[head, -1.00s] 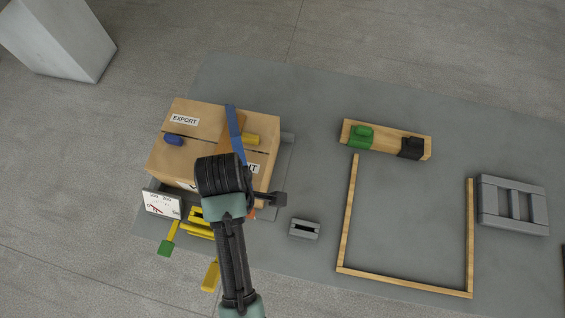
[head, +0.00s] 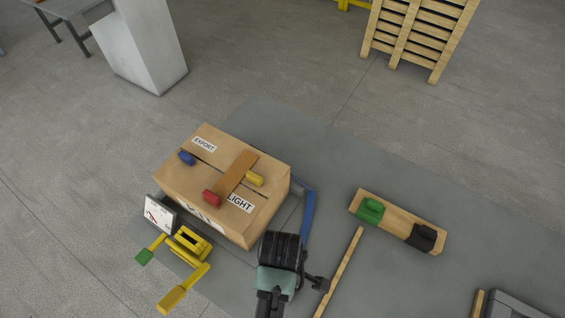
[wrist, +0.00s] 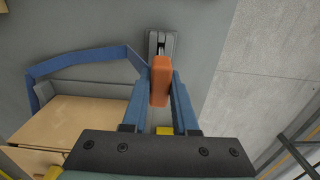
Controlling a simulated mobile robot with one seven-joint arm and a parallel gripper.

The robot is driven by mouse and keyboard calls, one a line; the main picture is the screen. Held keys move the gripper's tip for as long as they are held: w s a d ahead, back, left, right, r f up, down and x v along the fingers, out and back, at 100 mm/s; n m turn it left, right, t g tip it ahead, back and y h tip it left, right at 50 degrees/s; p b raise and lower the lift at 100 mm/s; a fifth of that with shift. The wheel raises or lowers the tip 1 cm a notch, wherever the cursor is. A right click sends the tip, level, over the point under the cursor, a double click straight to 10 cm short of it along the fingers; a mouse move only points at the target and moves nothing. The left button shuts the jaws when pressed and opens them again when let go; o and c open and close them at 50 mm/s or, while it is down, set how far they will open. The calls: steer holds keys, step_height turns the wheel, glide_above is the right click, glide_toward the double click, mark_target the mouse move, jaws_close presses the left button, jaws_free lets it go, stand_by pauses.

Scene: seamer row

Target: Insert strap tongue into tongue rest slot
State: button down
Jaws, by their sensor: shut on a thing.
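My gripper (wrist: 160,88) is shut on the orange strap tongue (wrist: 160,78) in the wrist view. A blue strap (wrist: 85,62) runs from the tongue to the left and bends down beside the carton; in the head view the strap (head: 308,215) trails at the carton's right side. The grey tongue rest block (wrist: 162,40) with its dark slot lies just beyond the tongue. The tongue's far end overlaps the block's near end in the picture; I cannot tell whether they touch. In the head view my arm hides the tongue, fingertips and block.
The carton (head: 190,180) stands left of my arm, with a brown board (head: 238,172) and coloured pieces on top. A yellow winch (head: 190,241) with handles is at its front. A wooden rail (head: 395,222) with green and black pieces lies right. The grey mat behind is clear.

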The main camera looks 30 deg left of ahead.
steer(key=shift+f, duration=2.2)
steer(key=c, duration=0.7)
jaws_free()
steer(key=shift+f, duration=0.15)
step_height(320, 180, up, 12)
steer(key=shift+r, duration=0.2)
